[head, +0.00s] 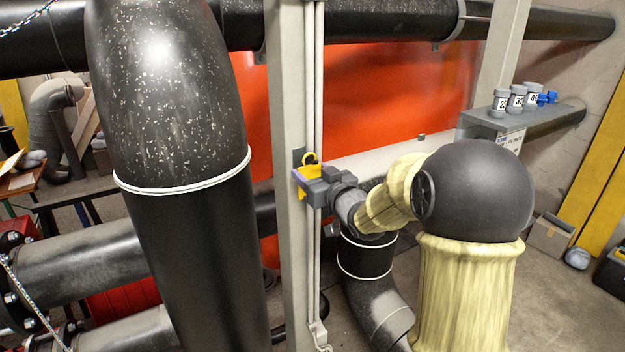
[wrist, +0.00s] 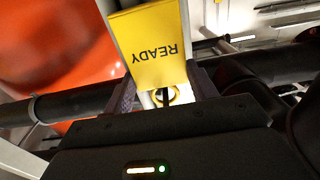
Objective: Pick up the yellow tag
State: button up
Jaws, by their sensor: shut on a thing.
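The yellow tag (wrist: 156,48) is in the wrist view between my gripper's fingers, with the word READY upside down on its face. My gripper (wrist: 160,92) is shut on the tag near its ring end. I cannot tell whether the tag touches the post or still hangs on something.
The pale post (head: 292,235) stands right by my gripper. A large black pipe (head: 195,240) rises to its left. A grey shelf (head: 540,115) at right holds several numbered grey containers (head: 516,98) and blue fittings (head: 546,97). An orange-red panel (head: 370,90) is behind.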

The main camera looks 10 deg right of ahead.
jog(key=shift+s+d+r+b, duration=0.1)
jog(key=shift+s+r+b, duration=0.15)
jog(key=shift+b, duration=0.05)
jog(key=b+v, duration=0.5)
jog(key=v, duration=1.2)
jog(key=shift+s+r, duration=0.15)
jog(key=shift+s, duration=0.15)
jog(key=w+f+n+g+y+b, duration=0.1)
jog(key=w+f, duration=0.4)
jog(key=f, duration=0.9)
jog(key=w+f+n+y, duration=0.15)
jog(key=w+f, duration=0.25)
jog(key=f, duration=1)
jog(key=s+a+f+m+h, duration=0.1)
jog(key=s+f+m+h, duration=0.1)
jog(key=f, duration=0.7)
jog(key=s+a+f+m+t+h+b, duration=0.1)
jog(key=s+a+f+m+h, duration=0.1)
jog(key=f, duration=0.7)
jog(key=s+a+f+m+h, duration=0.2)
jog(key=s+f+h, duration=0.1)
jog(key=f, duration=0.6)
jog(key=shift+s+a+f+t+h, duration=0.15)
jog(key=shift+a+f+t+h, duration=0.1)
jog(key=shift+t+h, duration=0.25)
